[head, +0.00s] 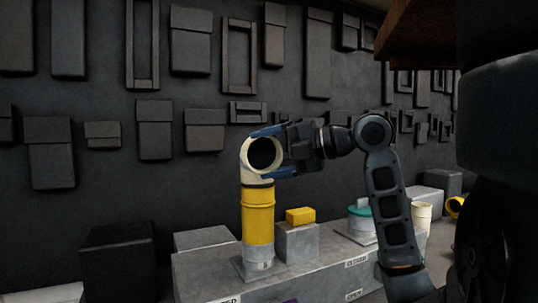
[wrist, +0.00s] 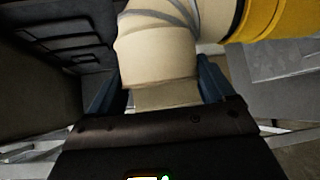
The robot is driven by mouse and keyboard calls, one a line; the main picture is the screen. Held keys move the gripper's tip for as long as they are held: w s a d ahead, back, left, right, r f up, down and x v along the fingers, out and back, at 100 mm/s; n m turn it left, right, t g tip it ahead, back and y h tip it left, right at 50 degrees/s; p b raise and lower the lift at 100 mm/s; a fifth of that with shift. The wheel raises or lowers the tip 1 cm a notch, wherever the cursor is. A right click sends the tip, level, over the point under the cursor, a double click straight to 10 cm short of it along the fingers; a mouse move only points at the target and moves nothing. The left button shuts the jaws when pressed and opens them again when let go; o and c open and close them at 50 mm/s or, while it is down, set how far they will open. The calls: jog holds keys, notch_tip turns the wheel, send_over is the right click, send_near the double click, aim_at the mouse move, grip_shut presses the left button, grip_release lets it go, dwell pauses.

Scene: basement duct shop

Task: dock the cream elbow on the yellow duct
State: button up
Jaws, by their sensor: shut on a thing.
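The cream elbow (head: 247,168) is at the top of the upright yellow duct (head: 258,216), its dark round mouth turned toward the head camera. The elbow's lower end meets the duct at a dark band; I cannot tell how deeply it is seated. The duct stands on a grey base on the bench. My gripper (head: 268,152) reaches in from the right with its blue fingers shut on the elbow, one above and one below the mouth. In the wrist view the elbow (wrist: 158,55) is between the fingers (wrist: 157,88), and the yellow duct (wrist: 278,20) shows at upper right.
A yellow block (head: 300,215) rests on a grey box (head: 297,243) just right of the duct. A teal-rimmed container (head: 360,209) and a cream cylinder (head: 422,215) stand farther right. A dark box (head: 118,257) is at left. Dark panels hang on the wall behind.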

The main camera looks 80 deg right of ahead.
jog(key=shift+f+b, duration=0.4)
jog(key=shift+b, duration=0.05)
jog(key=o, duration=1)
jog(key=b+v, duration=0.1)
jog(key=v, duration=1)
dwell(0.7)
